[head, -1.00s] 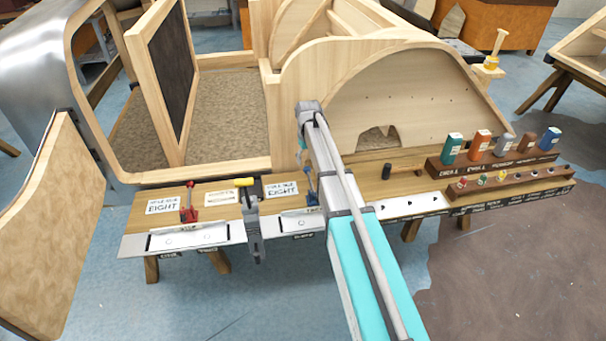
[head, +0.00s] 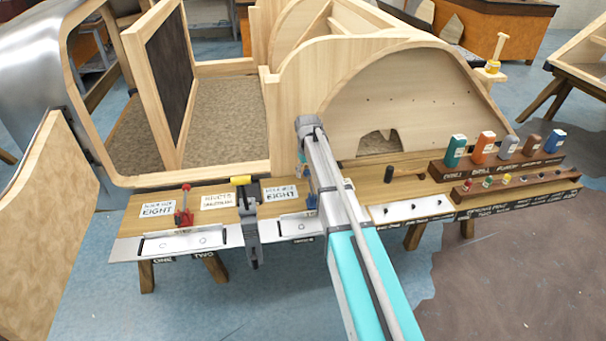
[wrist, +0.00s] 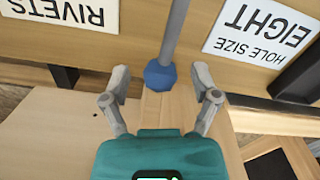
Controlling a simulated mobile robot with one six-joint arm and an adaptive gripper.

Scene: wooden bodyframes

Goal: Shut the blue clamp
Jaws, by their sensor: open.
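The blue clamp shows in the wrist view as a blue faceted knob (wrist: 160,75) on the end of a grey rod. In the head view only a small blue part of the clamp (head: 311,201) shows beside my arm, and the rest is hidden. My gripper (wrist: 159,84) is open and empty. Its two grey fingers stand one on each side of the knob, with gaps on both sides, and the knob lies about level with the fingertips. Whether the clamp is open or shut cannot be told.
A red clamp (head: 185,208) and a yellow-handled clamp (head: 241,182) stand on the bench left of my arm. A hammer (head: 403,175) and several bottles are to the right. A curved wooden frame (head: 425,90) rises behind the bench.

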